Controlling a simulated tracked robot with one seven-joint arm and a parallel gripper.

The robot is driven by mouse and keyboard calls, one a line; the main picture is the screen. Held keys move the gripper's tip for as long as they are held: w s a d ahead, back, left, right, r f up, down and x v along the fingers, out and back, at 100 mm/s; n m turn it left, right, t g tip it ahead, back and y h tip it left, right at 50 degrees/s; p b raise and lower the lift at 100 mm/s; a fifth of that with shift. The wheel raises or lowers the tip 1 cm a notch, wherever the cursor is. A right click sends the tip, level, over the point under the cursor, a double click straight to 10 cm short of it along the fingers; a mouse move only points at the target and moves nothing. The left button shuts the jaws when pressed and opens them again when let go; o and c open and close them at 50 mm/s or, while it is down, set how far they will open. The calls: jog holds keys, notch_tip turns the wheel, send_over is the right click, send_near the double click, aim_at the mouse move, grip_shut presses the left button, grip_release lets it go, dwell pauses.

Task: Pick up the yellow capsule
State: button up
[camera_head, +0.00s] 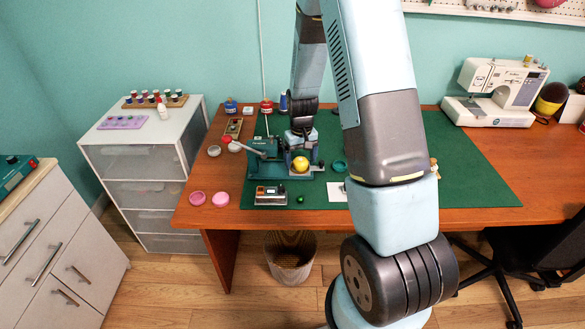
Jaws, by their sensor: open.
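A small round yellow thing (301,164), which looks like the yellow capsule, shows on or beside the green hand press (268,170) on the desk. My gripper (302,150) hangs from my arm directly above and behind the capsule in the picture. It is small in this view, but its jaws are open. I cannot tell whether the jaws touch the capsule or stand around it. My arm passes through the middle of the view and hides part of the desk and mat.
The press lever with a red knob (228,140) sticks out left of the gripper. A small device (270,196) and a green ball (300,199) lie in front. Pink round lids (220,199) lie at the left. The sewing machine (498,92) stands far right. The green mat (465,175) is clear at right.

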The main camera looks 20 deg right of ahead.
jog(key=c, duration=1.1)
jog(key=shift+r, duration=0.15)
jog(key=shift+c, duration=0.2)
